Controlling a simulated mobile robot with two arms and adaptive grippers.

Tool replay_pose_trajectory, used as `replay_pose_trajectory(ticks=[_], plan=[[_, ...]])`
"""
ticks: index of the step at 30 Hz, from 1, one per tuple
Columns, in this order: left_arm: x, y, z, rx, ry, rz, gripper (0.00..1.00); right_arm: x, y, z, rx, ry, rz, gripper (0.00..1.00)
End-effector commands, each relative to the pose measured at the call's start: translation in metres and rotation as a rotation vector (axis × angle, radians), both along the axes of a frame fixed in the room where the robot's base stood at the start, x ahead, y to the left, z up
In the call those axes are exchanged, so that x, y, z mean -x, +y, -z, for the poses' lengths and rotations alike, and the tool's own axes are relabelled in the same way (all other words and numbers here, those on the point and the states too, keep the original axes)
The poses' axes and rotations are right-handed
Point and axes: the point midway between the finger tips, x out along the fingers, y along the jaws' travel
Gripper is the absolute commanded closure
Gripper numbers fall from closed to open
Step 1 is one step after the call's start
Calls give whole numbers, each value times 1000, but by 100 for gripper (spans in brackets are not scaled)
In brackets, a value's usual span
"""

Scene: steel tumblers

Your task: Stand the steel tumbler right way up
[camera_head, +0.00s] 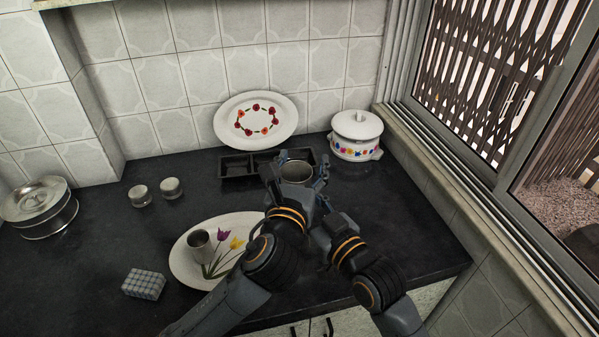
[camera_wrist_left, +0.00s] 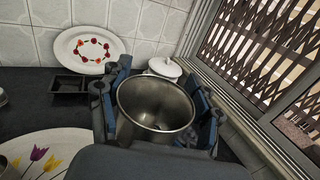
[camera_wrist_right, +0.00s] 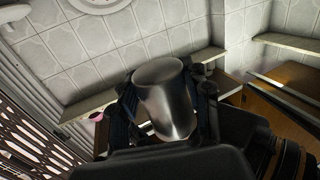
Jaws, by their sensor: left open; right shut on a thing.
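A steel tumbler (camera_head: 296,173) is held above the counter near the black tray, its open mouth facing up toward the head camera. In the left wrist view the tumbler (camera_wrist_left: 156,108) shows its mouth and inside, between the fingers of my left gripper (camera_wrist_left: 158,112). My left gripper (camera_head: 290,178) is open, with its fingers on either side of the tumbler. My right gripper (camera_head: 318,180) is shut on the tumbler, whose shiny wall (camera_wrist_right: 172,108) shows between its fingers (camera_wrist_right: 165,108) in the right wrist view. Its lower part is hidden in the head view.
Another steel cup (camera_head: 200,246) stands on an oval tulip platter (camera_head: 182,266). A black divided tray (camera_head: 237,168), a lidded white pot (camera_head: 356,140) and a leaning floral plate (camera_head: 228,118) are behind. Two small jars (camera_head: 171,187) and a checkered block (camera_head: 144,284) are left.

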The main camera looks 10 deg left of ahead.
Motion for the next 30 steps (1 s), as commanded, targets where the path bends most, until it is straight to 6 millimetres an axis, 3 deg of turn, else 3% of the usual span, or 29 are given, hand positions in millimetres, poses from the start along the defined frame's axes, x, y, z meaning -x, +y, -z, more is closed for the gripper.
replay_pose_trajectory(ticks=[8,15,30], plan=[[-1,0,0,0,0,0,36,0,0,0,-1,-1,0,100],[-1,-1,0,1,0,3,82,1,1,0,0,0,-2,100],[0,-4,0,3,1,11,88,2,3,0,0,0,-7,100]])
